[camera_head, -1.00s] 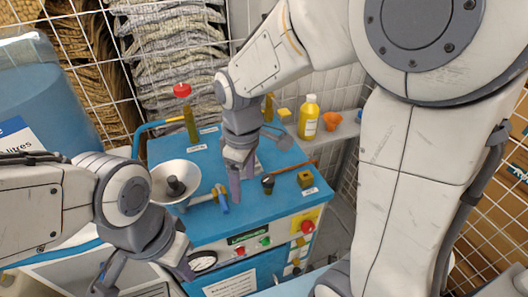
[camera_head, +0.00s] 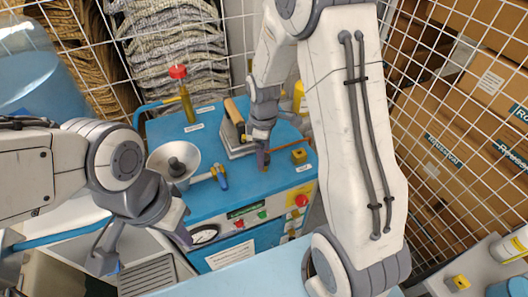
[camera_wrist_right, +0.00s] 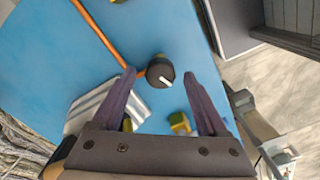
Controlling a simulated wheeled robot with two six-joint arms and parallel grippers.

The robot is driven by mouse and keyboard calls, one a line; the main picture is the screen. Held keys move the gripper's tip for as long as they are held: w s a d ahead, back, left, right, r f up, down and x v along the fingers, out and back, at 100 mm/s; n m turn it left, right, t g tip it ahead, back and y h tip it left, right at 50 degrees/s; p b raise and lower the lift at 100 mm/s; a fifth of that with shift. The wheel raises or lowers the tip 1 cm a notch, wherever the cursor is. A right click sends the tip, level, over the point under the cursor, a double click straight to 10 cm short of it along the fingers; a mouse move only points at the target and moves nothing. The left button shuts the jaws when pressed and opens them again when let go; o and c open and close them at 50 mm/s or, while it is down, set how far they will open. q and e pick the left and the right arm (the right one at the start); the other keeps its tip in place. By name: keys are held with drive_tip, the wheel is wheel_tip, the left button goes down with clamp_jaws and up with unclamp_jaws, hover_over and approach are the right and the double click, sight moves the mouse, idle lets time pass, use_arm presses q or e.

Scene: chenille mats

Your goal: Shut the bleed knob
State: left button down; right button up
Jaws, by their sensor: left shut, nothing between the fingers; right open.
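A round black knob (camera_wrist_right: 160,72) with a white pointer line stands on the blue machine top (camera_wrist_right: 65,50), beside the copper pipe. I take it for the bleed knob; I cannot read a label for it. In the right wrist view its pointer slants toward the lower right. My right gripper (camera_wrist_right: 159,76) is open, with its fingers on either side of the knob and visible gaps. In the head view my right gripper (camera_head: 262,163) points down at the machine top and hides the knob. My left gripper (camera_head: 181,236) is shut and empty, in front of the machine.
The copper pipe (camera_wrist_right: 95,32) runs by the knob. A red-topped post (camera_head: 187,104) rises at the back left.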

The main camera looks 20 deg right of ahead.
drive_tip(key=shift+f, duration=0.2)
drive_tip(key=shift+c, duration=0.3)
clamp_jaws()
